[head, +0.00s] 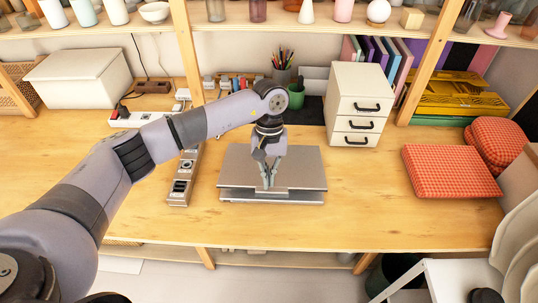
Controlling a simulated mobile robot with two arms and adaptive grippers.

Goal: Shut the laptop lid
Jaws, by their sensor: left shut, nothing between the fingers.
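A grey laptop (307,168) lies on the wooden shelf in the middle of the head view. Its lid is tilted down low over the base (290,199), with a narrow gap showing along the front edge. My left gripper (268,185) points down over the front middle of the lid, with its fingers together and nothing between them. The fingertips are at or very near the lid's front edge; I cannot tell if they touch. My right gripper is not in view.
A power strip (184,178) lies left of the laptop. Behind it stand a white drawer unit (344,105), a green mug (296,97) and a pencil pot (282,75). Red checked cushions (450,171) lie to the right. Bare wood (370,215) is free right of the laptop.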

